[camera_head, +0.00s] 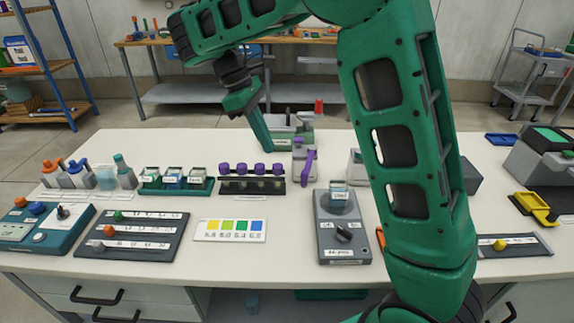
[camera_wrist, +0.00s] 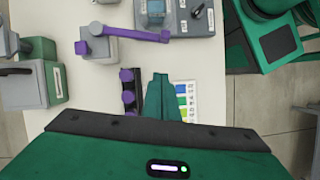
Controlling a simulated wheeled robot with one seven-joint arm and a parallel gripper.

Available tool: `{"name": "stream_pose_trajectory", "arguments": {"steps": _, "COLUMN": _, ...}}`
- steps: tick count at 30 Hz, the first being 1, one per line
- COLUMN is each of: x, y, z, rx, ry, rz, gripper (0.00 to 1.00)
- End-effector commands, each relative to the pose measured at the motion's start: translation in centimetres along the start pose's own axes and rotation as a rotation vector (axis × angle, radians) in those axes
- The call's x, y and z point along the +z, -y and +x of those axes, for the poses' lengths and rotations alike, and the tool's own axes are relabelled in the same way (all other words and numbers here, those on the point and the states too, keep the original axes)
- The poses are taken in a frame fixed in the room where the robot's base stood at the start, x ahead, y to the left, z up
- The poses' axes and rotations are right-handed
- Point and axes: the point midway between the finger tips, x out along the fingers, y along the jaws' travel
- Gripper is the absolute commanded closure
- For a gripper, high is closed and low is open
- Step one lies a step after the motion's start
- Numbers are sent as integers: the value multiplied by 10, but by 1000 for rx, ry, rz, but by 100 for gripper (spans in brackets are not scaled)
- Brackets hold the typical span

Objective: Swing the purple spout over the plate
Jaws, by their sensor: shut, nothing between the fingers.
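The purple spout (camera_head: 308,166) is on a grey block (camera_head: 299,146) at the back middle of the bench. It points toward the front, its end close to the back left of the grey plate unit (camera_head: 326,233), which carries a clear beaker (camera_head: 340,204). In the wrist view the spout (camera_wrist: 140,34) runs from its block (camera_wrist: 98,51) to the edge of the plate unit (camera_wrist: 203,32); I cannot tell whether its end overlaps that edge. My gripper (camera_head: 269,150) is shut and empty, behind and left of the spout, apart from it. Its fingers (camera_wrist: 161,78) show in the wrist view.
A dark rack with purple knobs (camera_head: 251,186) stands left of the spout. A colour card (camera_head: 230,239) lies in front of it. A green-based device (camera_head: 304,133) is behind the spout. My arm hides part of the bench right of the plate unit.

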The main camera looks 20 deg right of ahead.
Motion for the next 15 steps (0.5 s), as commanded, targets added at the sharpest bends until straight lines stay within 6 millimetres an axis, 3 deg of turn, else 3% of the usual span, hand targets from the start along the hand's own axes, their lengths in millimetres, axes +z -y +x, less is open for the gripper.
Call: {"name": "stream_pose_trajectory", "arguments": {"steps": 15, "x": 1, "y": 0, "z": 55, "rx": -3, "ry": 2, "rz": 2, "gripper": 100}}
